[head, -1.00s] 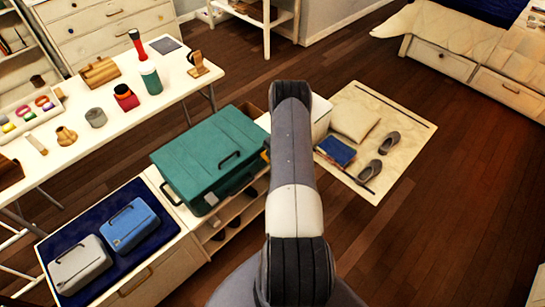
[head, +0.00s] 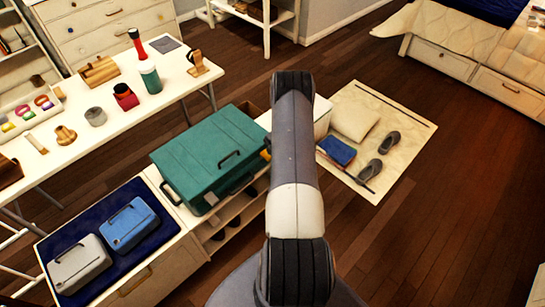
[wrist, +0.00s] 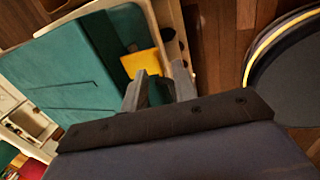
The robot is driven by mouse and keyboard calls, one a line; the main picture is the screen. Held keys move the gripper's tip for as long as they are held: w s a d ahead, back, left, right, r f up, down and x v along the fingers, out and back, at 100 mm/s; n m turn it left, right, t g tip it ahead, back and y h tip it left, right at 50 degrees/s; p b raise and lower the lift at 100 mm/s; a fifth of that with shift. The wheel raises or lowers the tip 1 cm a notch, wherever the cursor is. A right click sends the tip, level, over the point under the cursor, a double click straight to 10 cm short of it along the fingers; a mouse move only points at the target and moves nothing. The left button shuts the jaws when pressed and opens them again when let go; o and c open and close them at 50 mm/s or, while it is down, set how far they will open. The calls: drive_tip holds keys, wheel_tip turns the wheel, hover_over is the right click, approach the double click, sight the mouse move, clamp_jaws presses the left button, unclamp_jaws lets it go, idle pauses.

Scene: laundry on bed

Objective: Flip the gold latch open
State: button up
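The teal case (head: 205,160) lies closed on the low white bench in the head view. A gold latch (head: 266,155) shows as a small patch at its right side, beside my arm. In the wrist view the latch (wrist: 141,63) is a yellow-gold plate on the side of the teal case (wrist: 75,65). My gripper (wrist: 160,85) has its two grey fingers apart, with nothing seen held between them. The fingertips appear just below the latch in the picture; I cannot tell whether they touch it. In the head view my arm hides the gripper.
A blue case (head: 130,225) and a grey case (head: 80,262) stand on a navy mat left of the teal case. A white table (head: 75,130) with small items is behind. A rug (head: 405,125) with shoes lies right; floor further right is clear.

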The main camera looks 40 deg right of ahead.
drive_tip(key=v, duration=0.8)
drive_tip(key=shift+b, duration=0.45)
drive_tip(key=p+x, duration=0.1)
drive_tip(key=x, duration=0.9)
drive_tip(key=shift+f, duration=0.3)
drive_tip(key=shift+r, duration=0.1)
